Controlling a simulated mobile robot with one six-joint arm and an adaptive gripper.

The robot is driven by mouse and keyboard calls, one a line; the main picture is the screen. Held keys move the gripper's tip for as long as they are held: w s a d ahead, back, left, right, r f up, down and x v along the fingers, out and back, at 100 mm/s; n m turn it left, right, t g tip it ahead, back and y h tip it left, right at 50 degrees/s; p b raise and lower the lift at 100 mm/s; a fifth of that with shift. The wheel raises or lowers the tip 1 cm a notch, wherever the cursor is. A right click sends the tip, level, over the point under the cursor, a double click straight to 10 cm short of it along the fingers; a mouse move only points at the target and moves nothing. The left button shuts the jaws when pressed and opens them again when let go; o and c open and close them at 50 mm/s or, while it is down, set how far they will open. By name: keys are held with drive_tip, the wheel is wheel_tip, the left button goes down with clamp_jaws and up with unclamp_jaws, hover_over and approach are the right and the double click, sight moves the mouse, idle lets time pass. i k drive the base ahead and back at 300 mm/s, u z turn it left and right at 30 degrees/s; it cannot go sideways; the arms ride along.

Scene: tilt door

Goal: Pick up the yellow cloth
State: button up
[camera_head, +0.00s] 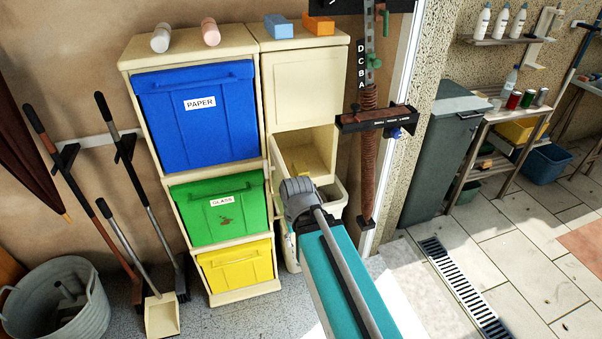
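I cannot clearly make out a yellow cloth. The beige cabinet on the right of the pair has an open tilt door (287,165), and its compartment (308,158) shows a pale yellow inside with no distinct cloth visible. The grey end of my arm, at my gripper (299,197), is in front of the lower edge of this open compartment. I cannot see the fingers, or whether they hold anything or touch the door.
Blue paper (200,125), green glass (222,213) and yellow (238,266) bins stack at left. A spring-wrapped post (368,150) stands close right of the compartment. A grey bin (445,150) and shelf cart stand farther right. Tiled floor (490,240) at right is mostly clear.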

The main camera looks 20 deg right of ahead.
sight(299, 168)
drive_tip(key=k, duration=1.25)
drive_tip(key=z, duration=0.35)
drive_tip(key=i, duration=0.65)
drive_tip(key=z, duration=0.35)
drive_tip(key=i, duration=1.35)
drive_tip(key=u, duration=0.7)
